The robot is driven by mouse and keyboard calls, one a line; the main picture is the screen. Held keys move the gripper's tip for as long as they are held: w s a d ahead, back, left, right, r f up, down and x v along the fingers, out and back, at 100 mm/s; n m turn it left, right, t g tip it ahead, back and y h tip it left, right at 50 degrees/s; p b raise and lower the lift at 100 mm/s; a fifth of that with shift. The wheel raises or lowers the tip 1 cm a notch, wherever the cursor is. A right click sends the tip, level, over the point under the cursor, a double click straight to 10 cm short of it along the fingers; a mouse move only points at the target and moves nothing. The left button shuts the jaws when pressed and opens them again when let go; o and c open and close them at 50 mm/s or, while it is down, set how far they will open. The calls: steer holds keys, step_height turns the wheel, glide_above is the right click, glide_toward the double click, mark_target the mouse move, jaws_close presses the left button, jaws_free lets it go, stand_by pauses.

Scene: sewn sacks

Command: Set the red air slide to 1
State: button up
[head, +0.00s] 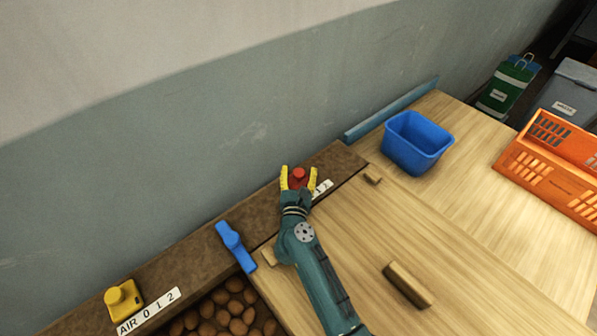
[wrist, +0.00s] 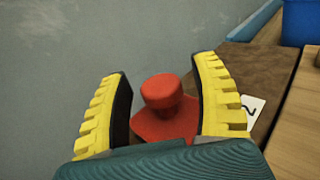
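The red air slide (head: 299,176) sits on the brown ledge along the wall, at the left end of its number strip. A white number strip (head: 322,189) lies beside it, partly hidden by my gripper; a 2 shows at its right end. My gripper (head: 298,174) is open, with its yellow fingers on either side of the red knob. In the wrist view the red slide (wrist: 163,95) stands between the two fingers, with visible gaps on both sides. The strip (wrist: 252,108) shows a 2 to the right of the right finger.
A yellow slide (head: 122,298) with a strip reading AIR 0 1 2 is at the lower left of the ledge. A blue handle (head: 235,246) lies between the slides. A blue bin (head: 417,142) and an orange crate (head: 552,165) stand on the right.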

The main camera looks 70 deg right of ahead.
steer(key=v, duration=1.2)
steer(key=shift+r, duration=0.1)
